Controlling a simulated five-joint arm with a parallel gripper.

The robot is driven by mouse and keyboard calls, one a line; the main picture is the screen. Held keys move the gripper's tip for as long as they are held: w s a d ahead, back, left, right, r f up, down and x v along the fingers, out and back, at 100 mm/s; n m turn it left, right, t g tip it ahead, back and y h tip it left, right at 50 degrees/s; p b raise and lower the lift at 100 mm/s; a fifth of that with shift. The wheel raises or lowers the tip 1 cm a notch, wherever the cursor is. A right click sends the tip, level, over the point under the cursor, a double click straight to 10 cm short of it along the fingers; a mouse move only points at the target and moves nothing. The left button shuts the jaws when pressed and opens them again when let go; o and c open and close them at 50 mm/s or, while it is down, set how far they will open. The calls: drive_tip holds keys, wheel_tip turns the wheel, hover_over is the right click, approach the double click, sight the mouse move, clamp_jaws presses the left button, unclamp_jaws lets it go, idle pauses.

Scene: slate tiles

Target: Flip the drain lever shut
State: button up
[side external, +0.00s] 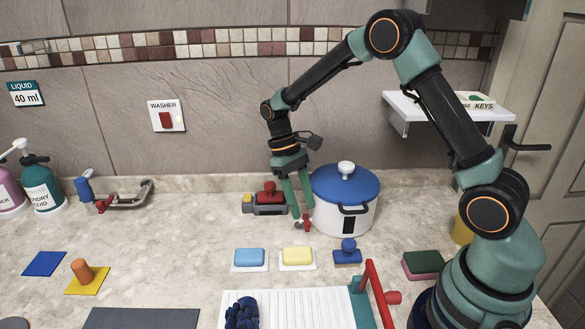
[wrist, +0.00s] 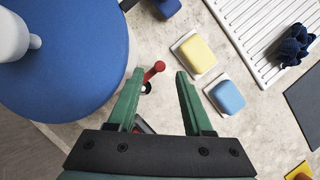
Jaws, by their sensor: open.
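A small red lever (side external: 304,223) with a round knob sits low beside the white pot, just below my fingertips; I take it for the drain lever. In the wrist view the red lever (wrist: 154,72) points up and right from a dark-and-white round pivot, close to the left finger. My gripper (side external: 303,211) is open and points down beside the pot. In the wrist view the gripper (wrist: 160,73) has nothing held between its fingers. I cannot tell whether a finger touches the lever.
The white pot (side external: 335,216) with a blue lid is close on the right. A grey-and-yellow block with a red knob (side external: 268,197) stands behind. Blue soap (side external: 250,257), yellow soap (side external: 297,256) and a blue-handled stamp (side external: 348,252) lie in front. Left counter has free room.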

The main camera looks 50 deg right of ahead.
drive_tip(key=v, duration=0.8)
drive_tip(key=shift+r, duration=0.2)
wheel_tip(320, 180, up, 8)
drive_tip(key=t, duration=0.4)
hover_over(306, 224)
drive_tip(key=s+a+r+t, duration=0.1)
drive_tip(key=s+t, duration=0.5)
drive_tip(key=s, duration=0.2)
drive_tip(key=shift+r, duration=0.35)
